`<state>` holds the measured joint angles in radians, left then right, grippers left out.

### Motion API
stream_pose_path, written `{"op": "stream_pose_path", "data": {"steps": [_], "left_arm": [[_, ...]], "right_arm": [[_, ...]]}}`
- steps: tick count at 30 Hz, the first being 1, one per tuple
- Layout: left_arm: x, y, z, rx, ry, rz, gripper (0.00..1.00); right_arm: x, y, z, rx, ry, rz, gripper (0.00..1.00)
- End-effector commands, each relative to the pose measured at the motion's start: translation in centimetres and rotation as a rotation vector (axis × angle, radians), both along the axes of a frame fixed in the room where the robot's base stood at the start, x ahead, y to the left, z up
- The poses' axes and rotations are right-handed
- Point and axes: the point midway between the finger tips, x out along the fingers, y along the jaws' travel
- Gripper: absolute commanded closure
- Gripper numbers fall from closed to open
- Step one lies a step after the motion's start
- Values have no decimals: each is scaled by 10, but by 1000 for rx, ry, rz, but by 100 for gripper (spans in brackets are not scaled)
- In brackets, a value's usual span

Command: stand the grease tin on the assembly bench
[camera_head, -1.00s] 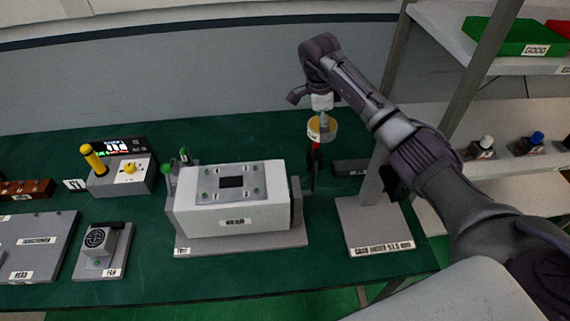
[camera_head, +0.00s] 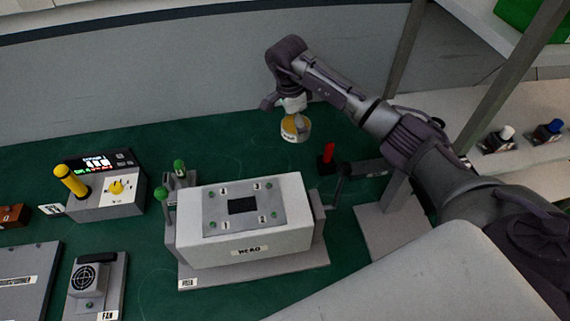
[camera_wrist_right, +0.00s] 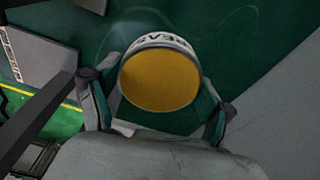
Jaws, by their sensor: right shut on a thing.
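The grease tin (camera_head: 295,129) is a short round tin with a yellow-orange top and a pale side band. In the head view it hangs below my right gripper (camera_head: 297,116), over the back right part of the green assembly bench (camera_head: 225,135). In the right wrist view the tin (camera_wrist_right: 160,79) sits between the two fingers of my right gripper (camera_wrist_right: 158,103), and part of its lettering shows. The gripper is shut on it. I cannot tell the exact gap between tin and bench. My left gripper is not in view.
A grey fixture block (camera_head: 245,220) with green knobs stands just in front. A control box (camera_head: 105,190) with a yellow lever stands left.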

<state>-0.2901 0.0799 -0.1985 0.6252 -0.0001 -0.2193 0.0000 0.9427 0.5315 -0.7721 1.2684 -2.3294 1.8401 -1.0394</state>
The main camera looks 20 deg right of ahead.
Motion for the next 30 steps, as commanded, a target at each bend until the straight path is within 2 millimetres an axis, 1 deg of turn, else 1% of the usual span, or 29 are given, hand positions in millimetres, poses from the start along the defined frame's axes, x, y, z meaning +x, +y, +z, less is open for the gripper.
{"op": "stream_pose_path", "data": {"steps": [1, 5, 11, 13, 15, 20, 23, 27, 30], "left_arm": [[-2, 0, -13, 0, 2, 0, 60], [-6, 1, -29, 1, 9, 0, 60], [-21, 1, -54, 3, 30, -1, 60], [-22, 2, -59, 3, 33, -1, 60], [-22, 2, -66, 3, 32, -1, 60], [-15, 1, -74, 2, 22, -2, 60], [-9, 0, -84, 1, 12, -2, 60], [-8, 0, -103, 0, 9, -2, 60], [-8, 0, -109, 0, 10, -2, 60]], "right_arm": [[0, 0, -12, 0, -1, 0, 68], [0, 0, -28, 0, -1, -1, 68], [0, 0, -52, 1, -1, -1, 68], [0, 0, -57, 1, -2, -1, 68], [0, 0, -64, 1, -2, -1, 68], [0, 0, -75, 2, 0, 0, 68], [-1, 1, -91, 2, 1, 0, 68], [-1, 1, -119, 2, 1, -1, 68], [0, 1, -130, 2, -1, 0, 68]]}}
